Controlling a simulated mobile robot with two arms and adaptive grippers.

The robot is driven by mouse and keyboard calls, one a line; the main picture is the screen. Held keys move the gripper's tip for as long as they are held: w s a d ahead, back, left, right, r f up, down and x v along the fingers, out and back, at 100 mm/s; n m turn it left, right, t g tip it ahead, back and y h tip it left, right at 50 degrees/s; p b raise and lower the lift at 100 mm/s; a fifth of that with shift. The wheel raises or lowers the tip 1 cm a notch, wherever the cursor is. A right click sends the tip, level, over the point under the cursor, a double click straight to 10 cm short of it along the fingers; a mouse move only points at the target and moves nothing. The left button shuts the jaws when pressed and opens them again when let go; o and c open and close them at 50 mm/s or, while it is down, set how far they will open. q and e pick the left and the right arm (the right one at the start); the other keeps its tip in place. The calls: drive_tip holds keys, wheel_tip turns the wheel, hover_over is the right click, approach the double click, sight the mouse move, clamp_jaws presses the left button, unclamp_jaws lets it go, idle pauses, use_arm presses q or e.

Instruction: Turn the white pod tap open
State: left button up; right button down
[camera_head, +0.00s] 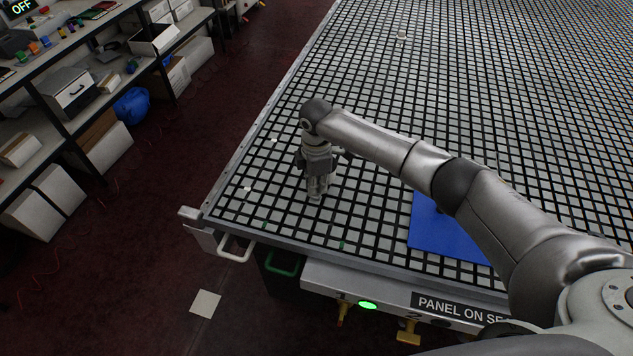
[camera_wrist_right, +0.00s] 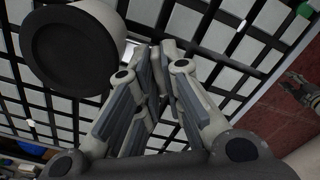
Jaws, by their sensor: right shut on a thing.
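My right gripper (camera_head: 317,196) points down at the near left part of the grid table. In the right wrist view its fingers (camera_wrist_right: 163,48) are drawn close together at the tips. A small bright white piece (camera_wrist_right: 130,48) shows beside the fingertips; I take it for part of the white pod. The tap is mostly hidden by the fingers, which are shut on it. Its turn angle cannot be seen.
The grid table (camera_head: 470,100) spreads to the back and right. A blue sheet (camera_head: 440,232) lies on it under my right arm. A small pale object (camera_head: 401,36) stands far back. Yellow handles (camera_head: 408,332) hang below the front panel (camera_head: 385,303). Shelves (camera_head: 70,75) stand left.

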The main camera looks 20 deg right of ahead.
drive_tip(key=n, duration=0.5)
drive_tip(key=shift+n, duration=0.3)
drive_tip(key=n, duration=0.5)
drive_tip(key=shift+n, duration=0.4)
drive_tip(key=c, duration=1.6)
unclamp_jaws()
drive_tip(key=shift+o, duration=0.2)
wheel_tip(320, 180, up, 12)
